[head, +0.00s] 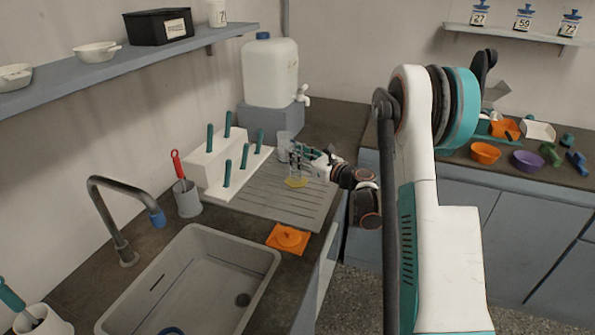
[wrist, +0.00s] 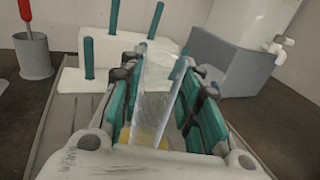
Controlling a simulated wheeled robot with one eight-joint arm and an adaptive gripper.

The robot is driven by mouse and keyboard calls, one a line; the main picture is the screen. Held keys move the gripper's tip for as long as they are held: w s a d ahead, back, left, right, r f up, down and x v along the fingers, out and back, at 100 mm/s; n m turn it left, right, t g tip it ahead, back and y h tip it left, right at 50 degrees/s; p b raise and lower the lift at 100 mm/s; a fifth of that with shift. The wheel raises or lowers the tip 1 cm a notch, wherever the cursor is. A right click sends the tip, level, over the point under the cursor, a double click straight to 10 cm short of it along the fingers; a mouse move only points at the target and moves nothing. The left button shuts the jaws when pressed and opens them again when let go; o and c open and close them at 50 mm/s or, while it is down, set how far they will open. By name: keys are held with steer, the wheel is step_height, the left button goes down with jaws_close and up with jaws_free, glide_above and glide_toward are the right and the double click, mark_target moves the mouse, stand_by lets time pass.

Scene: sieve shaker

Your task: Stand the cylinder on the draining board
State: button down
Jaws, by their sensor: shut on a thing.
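The cylinder is clear with a yellow base (head: 296,183). It stands about upright at the right part of the draining board (head: 275,205), a grey ridged surface beside the sink. My gripper (head: 299,160) reaches in from the right and is shut around the clear tube. In the wrist view the tube (wrist: 158,85) runs between the teal finger pads, with the yellow base low behind it. The base is at or just above the ridges; I cannot tell whether it touches. My fingers hide part of the tube.
A white peg rack (head: 207,155) with several teal pegs stands behind. An orange piece (head: 288,238) lies by the sink (head: 190,285). The board's front part is clear.

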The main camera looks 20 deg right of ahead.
steer(key=shift+f+b, duration=0.8)
steer(key=shift+f, duration=1.4)
steer(key=shift+f, duration=0.1)
steer(key=c, duration=1.2)
jaws_free()
steer(key=shift+s+d, duration=0.1)
steer(key=shift+s, duration=0.1)
steer(key=p+v, duration=0.2)
steer(key=v, duration=0.9)
steer(key=shift+s+d+p, duration=0.1)
steer(key=shift+s+p, duration=0.2)
steer(key=shift+p, duration=0.05)
